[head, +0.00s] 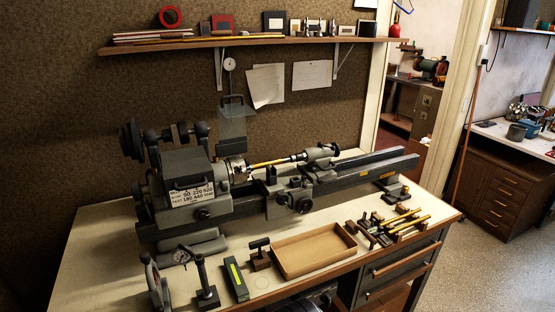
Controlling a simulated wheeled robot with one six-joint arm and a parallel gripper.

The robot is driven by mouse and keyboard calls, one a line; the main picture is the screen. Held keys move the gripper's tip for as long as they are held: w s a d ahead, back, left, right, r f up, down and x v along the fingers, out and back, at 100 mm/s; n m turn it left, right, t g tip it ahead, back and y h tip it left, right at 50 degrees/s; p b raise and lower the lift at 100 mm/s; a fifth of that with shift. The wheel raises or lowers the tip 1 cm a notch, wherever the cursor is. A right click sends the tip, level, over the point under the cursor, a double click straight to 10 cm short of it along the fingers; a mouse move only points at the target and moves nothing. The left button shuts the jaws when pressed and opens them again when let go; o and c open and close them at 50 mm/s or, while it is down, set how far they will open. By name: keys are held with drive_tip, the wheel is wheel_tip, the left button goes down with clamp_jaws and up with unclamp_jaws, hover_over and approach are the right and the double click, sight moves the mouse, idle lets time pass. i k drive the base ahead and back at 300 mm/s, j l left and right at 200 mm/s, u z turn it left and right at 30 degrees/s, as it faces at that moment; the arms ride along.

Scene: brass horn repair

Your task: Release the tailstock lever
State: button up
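A grey bench lathe (250,208) stands along the worktop. Its tailstock (318,156) sits toward the right on the bed, with a dark knob or handwheel at its right end. The tailstock lever is too small to make out for certain, so I cannot tell its position. A brass-coloured rod (270,163) spans from the chuck (236,169) at the headstock toward the tailstock. The carriage (291,198) with its handwheel sits in front of and below the tailstock. My gripper is not in view.
An open cardboard-brown tray (313,250), a green-marked block (236,279) and small stands lie along the worktop's front. A rack with brass rods (402,223) is at the right. A wall shelf (250,41) hangs above. Open floor (470,255) lies to the right.

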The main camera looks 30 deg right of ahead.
sight(313, 170)
drive_tip(key=i+l+z, duration=0.8)
drive_tip(key=i, duration=0.1)
